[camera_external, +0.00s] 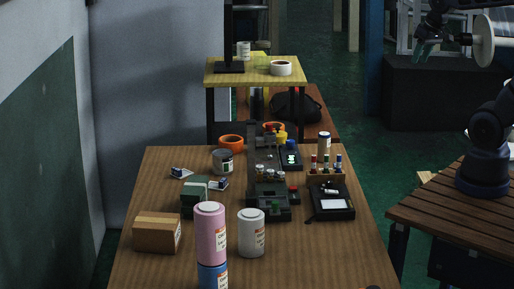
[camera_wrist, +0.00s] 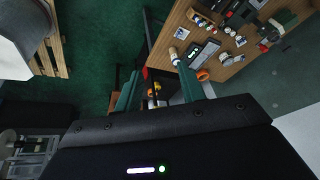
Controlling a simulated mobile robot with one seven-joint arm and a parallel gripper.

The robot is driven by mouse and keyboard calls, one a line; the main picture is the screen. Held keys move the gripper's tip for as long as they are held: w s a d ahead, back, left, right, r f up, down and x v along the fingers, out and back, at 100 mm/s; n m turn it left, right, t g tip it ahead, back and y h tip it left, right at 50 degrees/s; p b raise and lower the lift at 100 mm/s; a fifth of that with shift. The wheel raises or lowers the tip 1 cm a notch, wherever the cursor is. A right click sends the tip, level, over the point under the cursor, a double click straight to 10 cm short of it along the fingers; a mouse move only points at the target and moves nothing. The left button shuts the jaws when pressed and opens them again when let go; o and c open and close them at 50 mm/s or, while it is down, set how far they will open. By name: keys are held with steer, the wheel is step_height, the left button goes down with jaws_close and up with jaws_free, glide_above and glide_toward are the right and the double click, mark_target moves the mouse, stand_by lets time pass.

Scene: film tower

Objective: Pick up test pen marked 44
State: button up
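Several test pens (camera_external: 326,160) with coloured caps stand in a small wooden rack (camera_external: 325,177) on the right side of the wooden table. Their markings are too small to read, so I cannot tell which pen is 44. The rack also shows in the wrist view (camera_wrist: 203,20), near the table's edge. My gripper (camera_external: 424,48) is at the upper right of the external view, raised and well away from the rack. In the wrist view my gripper (camera_wrist: 155,62) has its two green fingers apart with nothing held between them.
The table (camera_external: 170,270) carries a dark device (camera_external: 332,203) in front of the rack, a tall black apparatus (camera_external: 266,185), a pink canister (camera_external: 210,235), a white canister (camera_external: 251,235) and a cardboard box (camera_external: 157,232). A slatted table (camera_external: 450,215) stands at right. Green floor lies between.

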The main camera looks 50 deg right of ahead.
steer(key=w+a+f+m+g, duration=0.1)
steer(key=w+a+f+m, duration=0.25)
steer(key=w, duration=0.55)
steer(key=m+g, duration=0.3)
steer(key=m, duration=1)
glide_above(313, 156)
steer(key=f, duration=2.3)
steer(key=shift+d+f, duration=0.15)
steer(key=shift+d, duration=0.05)
steer(key=shift+a+f, duration=0.1)
steer(key=shift+f, duration=5.55)
jaws_close()
